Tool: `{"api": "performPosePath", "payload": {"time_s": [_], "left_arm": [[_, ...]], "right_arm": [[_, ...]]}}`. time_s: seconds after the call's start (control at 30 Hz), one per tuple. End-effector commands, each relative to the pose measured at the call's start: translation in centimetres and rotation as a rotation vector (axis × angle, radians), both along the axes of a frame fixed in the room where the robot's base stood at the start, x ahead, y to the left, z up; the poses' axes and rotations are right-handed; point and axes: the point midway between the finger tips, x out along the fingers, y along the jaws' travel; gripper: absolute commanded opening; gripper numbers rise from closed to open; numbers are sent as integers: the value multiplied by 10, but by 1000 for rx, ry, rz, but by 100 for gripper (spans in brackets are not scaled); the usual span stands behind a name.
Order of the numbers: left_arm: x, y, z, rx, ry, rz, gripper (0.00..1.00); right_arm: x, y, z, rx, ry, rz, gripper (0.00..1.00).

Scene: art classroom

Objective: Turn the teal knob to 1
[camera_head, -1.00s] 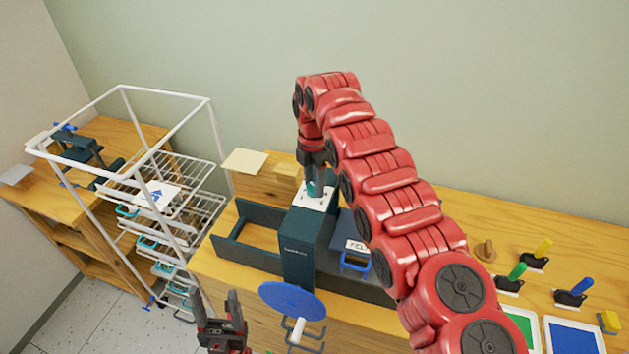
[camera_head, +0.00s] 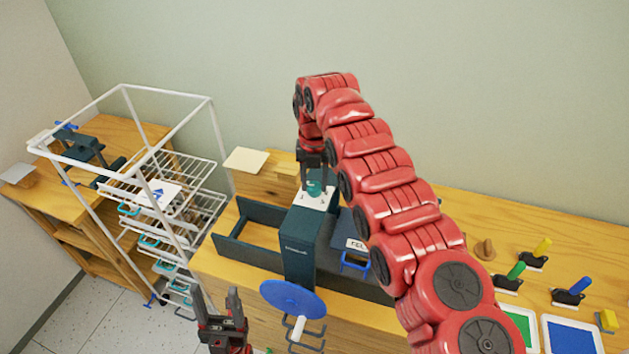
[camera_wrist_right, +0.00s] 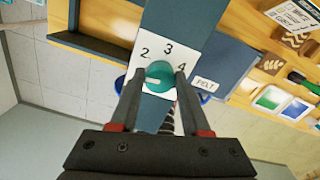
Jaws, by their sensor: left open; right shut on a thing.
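The teal knob (camera_head: 314,187) sits on a white dial plate (camera_head: 307,199) on top of a dark teal machine (camera_head: 299,248). In the right wrist view, the knob (camera_wrist_right: 160,74) has a pale mark on its left side, pointing left, below the 2. The numbers 2, 3 and 4 show on the plate (camera_wrist_right: 168,31); no 1 is visible. My right gripper (camera_head: 314,177) is shut on the knob from above, one finger on each side. My left gripper (camera_head: 219,298) is open and empty, low in front of the bench.
A blue handwheel (camera_head: 292,299) sticks out at the machine's front. A white wire rack (camera_head: 165,195) stands to the left. A card reading FELT (camera_head: 356,245) lies right of the machine. Several coloured-handled tools and trays (camera_head: 574,337) are at the right of the bench.

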Motion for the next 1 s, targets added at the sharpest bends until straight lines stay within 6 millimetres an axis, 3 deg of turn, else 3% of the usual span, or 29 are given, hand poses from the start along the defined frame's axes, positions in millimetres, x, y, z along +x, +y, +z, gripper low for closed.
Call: {"api": "performPosePath", "payload": {"time_s": [0.33, 0.83, 0.87, 1.0], "left_arm": [[0, 0, 1, 0, 0, 0, 59], [0, 0, 1, 0, 0, 0, 59], [0, 0, 1, 0, 0, 0, 59], [0, 0, 1, 0, 0, 0, 59]], "right_arm": [[-1, 1, -1, -1, 4, 127, 0], [-1, 0, -2, -1, 5, 145, 0], [-1, 0, -2, -1, 5, 145, 49], [-1, 0, -1, 0, 4, 145, 74]]}}
